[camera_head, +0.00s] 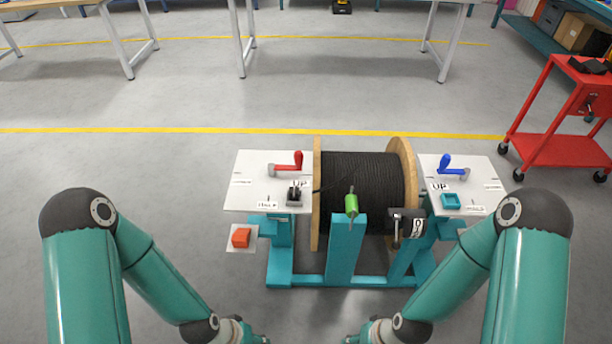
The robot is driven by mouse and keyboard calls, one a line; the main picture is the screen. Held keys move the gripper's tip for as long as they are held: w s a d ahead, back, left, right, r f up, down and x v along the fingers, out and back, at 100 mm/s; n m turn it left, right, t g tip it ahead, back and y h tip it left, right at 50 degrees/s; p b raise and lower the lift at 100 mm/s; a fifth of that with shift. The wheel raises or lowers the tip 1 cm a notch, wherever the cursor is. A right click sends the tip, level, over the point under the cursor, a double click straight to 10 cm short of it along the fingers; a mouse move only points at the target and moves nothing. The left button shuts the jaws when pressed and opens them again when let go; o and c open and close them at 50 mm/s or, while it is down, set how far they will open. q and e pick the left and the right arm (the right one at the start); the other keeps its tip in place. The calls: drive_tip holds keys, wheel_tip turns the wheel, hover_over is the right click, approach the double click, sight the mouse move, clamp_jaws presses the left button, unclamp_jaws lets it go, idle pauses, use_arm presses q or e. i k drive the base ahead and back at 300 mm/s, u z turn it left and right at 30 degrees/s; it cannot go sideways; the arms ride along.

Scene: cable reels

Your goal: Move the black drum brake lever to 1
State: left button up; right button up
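A cable reel stand (342,252) with a wooden drum of black cable (362,182) stands ahead. A small black lever piece (294,195) sits on the left white panel beside a label. A black block with a grey handle (405,224) is on the right front of the stand, with a white label too small to read. I cannot tell which of these two is the drum brake lever. My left gripper (259,339) and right gripper (352,339) are low at the bottom edge, partly cut off, well short of the stand and apart from both pieces.
The left panel (255,172) has a red crank (290,164); the right panel (480,175) has a blue crank (450,166) and teal square (451,201). A green roller (351,205) tops the middle post. An orange block (241,237) is at left. A red cart (560,148) stands right.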

sight(396, 246)
drive_tip(key=k, duration=0.45)
drive_tip(key=u, duration=0.15)
drive_tip(key=i, duration=0.9)
drive_tip(key=z, duration=1.25)
drive_tip(key=k, duration=0.5)
drive_tip(key=z, duration=0.05)
drive_tip(key=i, duration=0.3)
